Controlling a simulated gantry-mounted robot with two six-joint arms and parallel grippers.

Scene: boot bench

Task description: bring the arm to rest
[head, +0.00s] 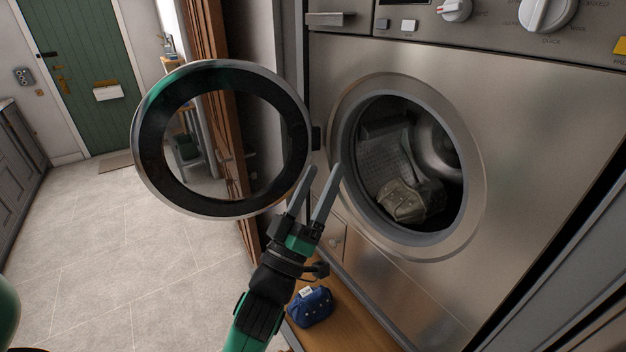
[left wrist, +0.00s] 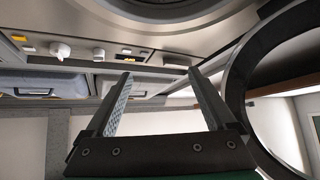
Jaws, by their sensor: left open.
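My left gripper (head: 324,183) is in front of the washing machine (head: 480,120), between the open round door (head: 147,150) and the drum opening. Its two fingers are apart with nothing between them, and it also shows open in the left wrist view (left wrist: 158,85). The arm comes up from the bottom of the head view. A light crumpled item (head: 408,203) lies inside the drum. My right gripper is not in view in either picture.
A small blue item (head: 311,306) with a white label sits on the wooden bench (head: 362,325) below the machine. The open door hangs close to the left of my gripper. Tiled floor (head: 95,250) lies open at left, towards a green door (head: 90,60).

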